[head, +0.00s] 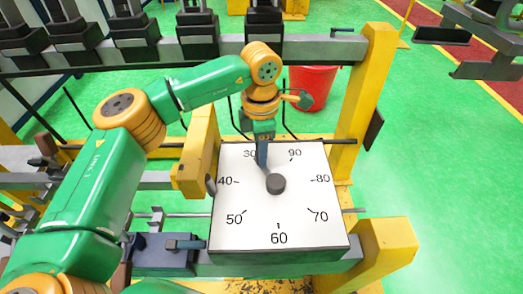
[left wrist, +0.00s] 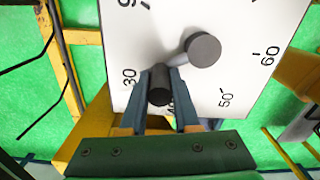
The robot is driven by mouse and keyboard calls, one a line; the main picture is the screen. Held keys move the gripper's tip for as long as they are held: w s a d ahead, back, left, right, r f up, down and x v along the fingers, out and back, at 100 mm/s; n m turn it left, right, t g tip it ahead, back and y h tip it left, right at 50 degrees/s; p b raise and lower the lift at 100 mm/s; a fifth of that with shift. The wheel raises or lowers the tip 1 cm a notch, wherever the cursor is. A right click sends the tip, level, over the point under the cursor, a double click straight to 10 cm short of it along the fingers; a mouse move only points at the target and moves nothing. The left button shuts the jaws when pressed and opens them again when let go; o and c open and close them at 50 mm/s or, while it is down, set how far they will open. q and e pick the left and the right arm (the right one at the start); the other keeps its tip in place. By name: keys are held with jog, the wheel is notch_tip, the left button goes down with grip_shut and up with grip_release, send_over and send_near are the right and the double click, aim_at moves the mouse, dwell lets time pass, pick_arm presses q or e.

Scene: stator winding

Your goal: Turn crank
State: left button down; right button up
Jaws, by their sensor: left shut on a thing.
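The crank sits on a white dial face (head: 235,215) marked with numbers from 30 to 90. Its dark round hub (head: 277,184) is at the middle of the face and also shows in the left wrist view (left wrist: 202,50). A short grey arm runs from the hub to a dark cylindrical handle (left wrist: 159,85). My left gripper (head: 262,160) comes down over the upper part of the dial, near the 30 mark. In the left wrist view its two blue-grey fingers (left wrist: 160,92) are shut on the handle, one on each side. In the head view the gripper hides the handle.
The dial box is set in a yellow and grey frame (head: 380,70). A red bucket (head: 315,88) stands on the green floor behind it. A yellow post (head: 200,150) stands close left of the dial. A row of dark machine units (head: 135,35) lines the back.

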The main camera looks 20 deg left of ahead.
pick_arm(q)
jog(key=c, duration=0.7)
grip_release()
jog(key=shift+o, duration=0.2)
notch_tip(320, 180, up, 7)
jog(key=shift+r+b, duration=0.1)
jog(key=shift+b, duration=0.5)
